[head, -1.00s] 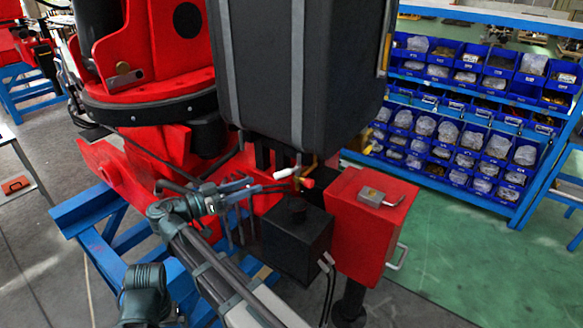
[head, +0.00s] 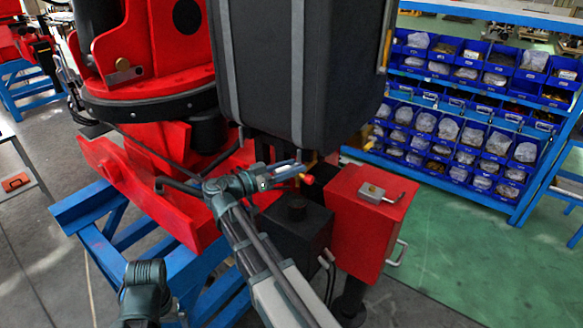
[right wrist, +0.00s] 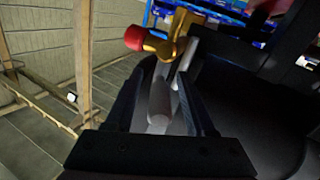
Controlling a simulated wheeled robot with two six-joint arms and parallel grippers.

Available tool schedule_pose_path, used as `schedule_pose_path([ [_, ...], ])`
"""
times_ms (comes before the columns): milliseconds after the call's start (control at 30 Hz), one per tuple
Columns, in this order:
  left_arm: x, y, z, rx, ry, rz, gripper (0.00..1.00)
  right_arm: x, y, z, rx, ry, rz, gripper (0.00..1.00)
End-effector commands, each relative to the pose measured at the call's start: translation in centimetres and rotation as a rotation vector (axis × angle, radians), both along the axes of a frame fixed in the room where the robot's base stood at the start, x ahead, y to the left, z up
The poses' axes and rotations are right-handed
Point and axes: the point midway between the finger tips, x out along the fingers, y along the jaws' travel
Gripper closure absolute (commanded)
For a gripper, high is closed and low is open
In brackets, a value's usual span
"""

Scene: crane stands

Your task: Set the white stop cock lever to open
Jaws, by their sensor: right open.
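The white stop cock lever (right wrist: 160,105) lies between the two dark fingers of my right gripper (right wrist: 163,74) in the right wrist view. The fingers stand apart on either side of it, and I see no clear grip on it. The brass valve body (right wrist: 160,45) with a red cap (right wrist: 134,37) sits just beyond the fingertips. In the head view my right gripper (head: 290,171) reaches the valve beneath the big dark grey box and covers most of the lever; the red cap (head: 308,180) shows beside it.
The dark grey box (head: 295,70) hangs close above the valve. A black box (head: 296,232) and a red box (head: 368,215) with a metal handle stand close below and to the right. Red crane parts on a blue stand (head: 100,220) are at left. Blue bin shelves are behind.

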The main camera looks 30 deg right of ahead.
Motion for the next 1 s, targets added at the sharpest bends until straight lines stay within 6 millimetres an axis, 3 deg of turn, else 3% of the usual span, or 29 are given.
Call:
schedule_pose_path([
  [267,0.00,0.00,0.00,0.000,0.000,0.000,0.00,0.00,-0.08,0.00,0.000,0.000,0.000,0.47],
  [567,0.00,0.00,0.00,0.000,0.000,0.000,0.00,0.01,-0.07,0.00,0.000,0.000,0.000,1.00],
  [1000,0.00,0.00,0.00,0.000,0.000,0.000,0.00,0.01,-0.05,0.00,0.000,0.000,0.000,1.00],
])
